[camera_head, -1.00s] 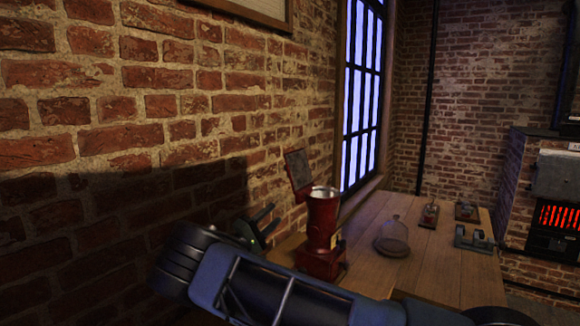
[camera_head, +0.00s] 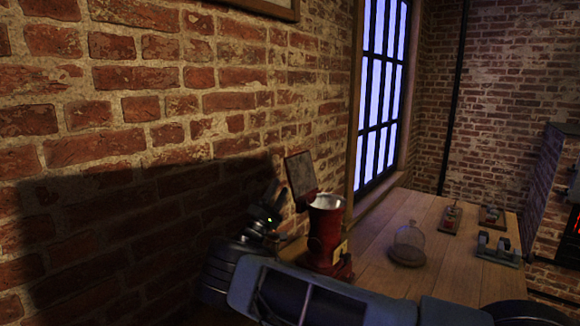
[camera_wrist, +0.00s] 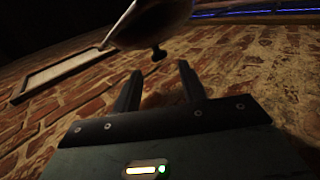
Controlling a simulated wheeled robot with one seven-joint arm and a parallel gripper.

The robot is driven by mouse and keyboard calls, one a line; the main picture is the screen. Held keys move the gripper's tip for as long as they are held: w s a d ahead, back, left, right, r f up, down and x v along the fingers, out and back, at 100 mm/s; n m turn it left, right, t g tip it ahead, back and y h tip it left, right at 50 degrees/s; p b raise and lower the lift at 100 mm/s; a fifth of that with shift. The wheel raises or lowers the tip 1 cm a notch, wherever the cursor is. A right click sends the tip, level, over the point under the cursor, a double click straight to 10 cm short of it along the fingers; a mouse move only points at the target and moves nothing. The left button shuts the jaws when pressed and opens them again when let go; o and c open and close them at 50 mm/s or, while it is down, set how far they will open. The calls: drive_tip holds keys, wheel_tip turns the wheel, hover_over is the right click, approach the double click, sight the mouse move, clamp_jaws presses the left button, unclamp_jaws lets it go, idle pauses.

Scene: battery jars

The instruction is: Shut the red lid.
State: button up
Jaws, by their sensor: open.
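The red lid (camera_head: 301,176) stands raised and open at the back left of the red hopper-like body (camera_head: 326,232), whose round pale mouth is uncovered. My gripper (camera_head: 274,204) is just left of the lid in the head view, dark against the wall shadow. Whether it touches the lid cannot be told. In the wrist view my gripper (camera_wrist: 160,70) has its two fingers apart with nothing clearly held. A dark, pale-edged piece with a small knob hangs just beyond the fingertips; I cannot tell for sure what part it is.
The wooden table (camera_head: 440,270) carries a glass dome (camera_head: 408,245), a small red-topped item (camera_head: 451,218), and grey metal fittings (camera_head: 497,248) at right. A brick wall (camera_head: 150,130) stands close behind my gripper on the left.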

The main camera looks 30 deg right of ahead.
sight(295, 175)
drive_tip(key=p+x, duration=0.3)
drive_tip(key=x, duration=0.4)
drive_tip(key=shift+d+r+p, duration=0.15)
drive_tip(key=shift+p, duration=0.2)
drive_tip(key=shift+g, duration=0.3)
clamp_jaws()
